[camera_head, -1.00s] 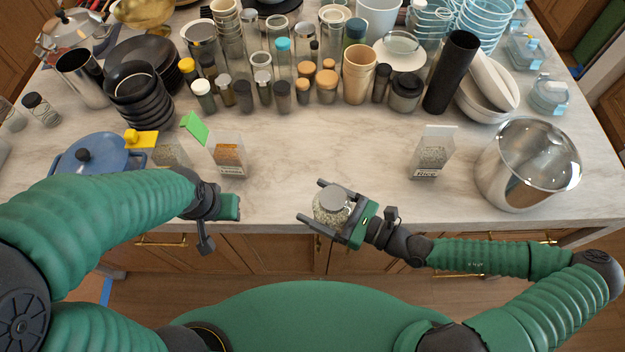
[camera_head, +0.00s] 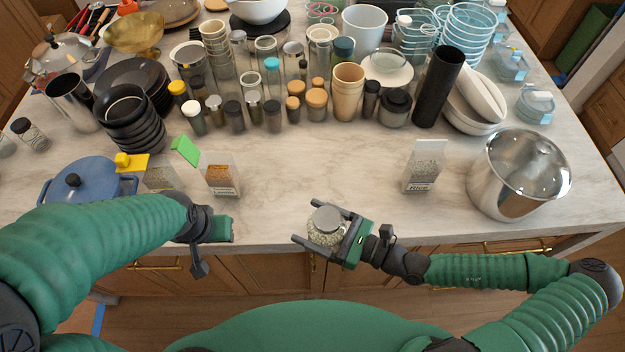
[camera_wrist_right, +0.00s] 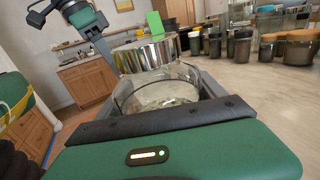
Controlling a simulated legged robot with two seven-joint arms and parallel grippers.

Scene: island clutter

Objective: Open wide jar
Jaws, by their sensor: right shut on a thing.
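The wide jar is a squat clear glass jar with pale contents and a round silver-grey lid (camera_head: 327,219). It sits at the counter's front edge between the fingers of my right gripper (camera_head: 309,222), which is shut on it. In the right wrist view the glass body (camera_wrist_right: 160,92) is upright between the fingers, with the shiny lid (camera_wrist_right: 147,53) on top. My left gripper (camera_head: 224,228) is to the left of the jar, apart from it and holding nothing visible. It also shows at the upper left of the right wrist view (camera_wrist_right: 75,14). Its finger opening is unclear.
A rice box (camera_head: 423,172) and a steel pot (camera_head: 518,178) stand to the right. A spice box (camera_head: 221,178) and a blue lidded pot (camera_head: 88,181) are to the left. Several jars and cups crowd behind. The middle counter (camera_head: 300,165) is clear.

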